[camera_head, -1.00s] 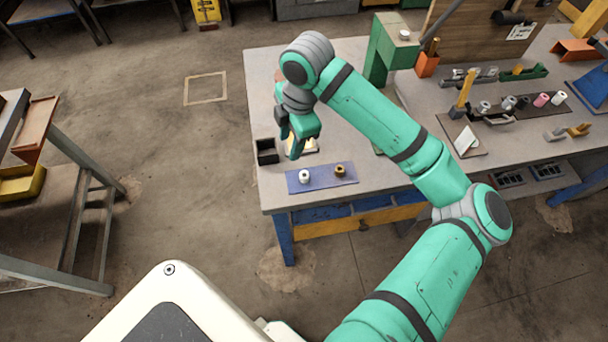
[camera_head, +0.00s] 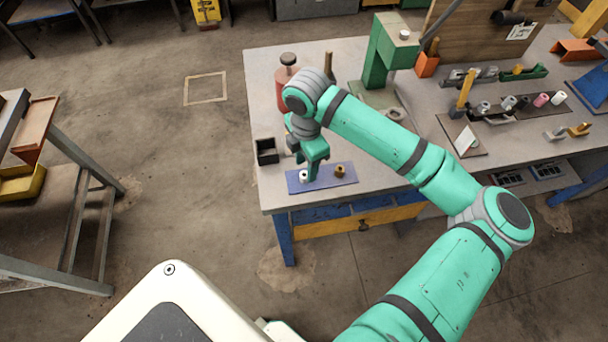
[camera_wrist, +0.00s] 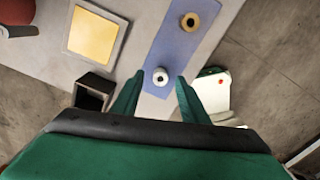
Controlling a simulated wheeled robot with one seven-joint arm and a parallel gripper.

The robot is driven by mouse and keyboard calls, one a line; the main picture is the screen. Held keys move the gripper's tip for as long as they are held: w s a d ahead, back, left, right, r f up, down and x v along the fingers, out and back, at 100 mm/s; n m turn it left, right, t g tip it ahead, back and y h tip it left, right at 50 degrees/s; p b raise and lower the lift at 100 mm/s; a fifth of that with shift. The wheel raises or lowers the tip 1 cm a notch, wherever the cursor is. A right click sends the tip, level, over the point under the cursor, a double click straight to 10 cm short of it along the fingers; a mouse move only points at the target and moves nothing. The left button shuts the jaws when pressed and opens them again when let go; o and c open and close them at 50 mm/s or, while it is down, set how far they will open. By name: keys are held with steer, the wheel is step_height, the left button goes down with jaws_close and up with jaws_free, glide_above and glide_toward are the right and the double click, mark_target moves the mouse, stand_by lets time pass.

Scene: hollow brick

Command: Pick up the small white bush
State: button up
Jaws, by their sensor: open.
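The small white bush (camera_head: 304,176) is a short white ring-shaped piece on the blue mat (camera_head: 345,181), near the mat's left end. In the wrist view the white bush (camera_wrist: 160,76) shows just beyond and between my fingertips, with its dark hole visible. My gripper (camera_head: 312,174) is open, pointing down over the left part of the mat. The wrist view shows its two green fingers (camera_wrist: 155,82) spread apart with nothing held between them. In the head view a finger partly covers the bush.
A brass bush (camera_head: 340,171) stands on the mat to the right. A black open box (camera_head: 267,152) is left of the gripper. A red canister (camera_head: 283,92) and green press (camera_head: 385,55) stand behind. The table's front edge is close to the mat.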

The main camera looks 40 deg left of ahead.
mark_target(304, 177)
steer(key=shift+s+f, duration=0.1)
steer(key=shift+f, duration=1.3)
steer(key=shift+c, duration=0.2)
jaws_close()
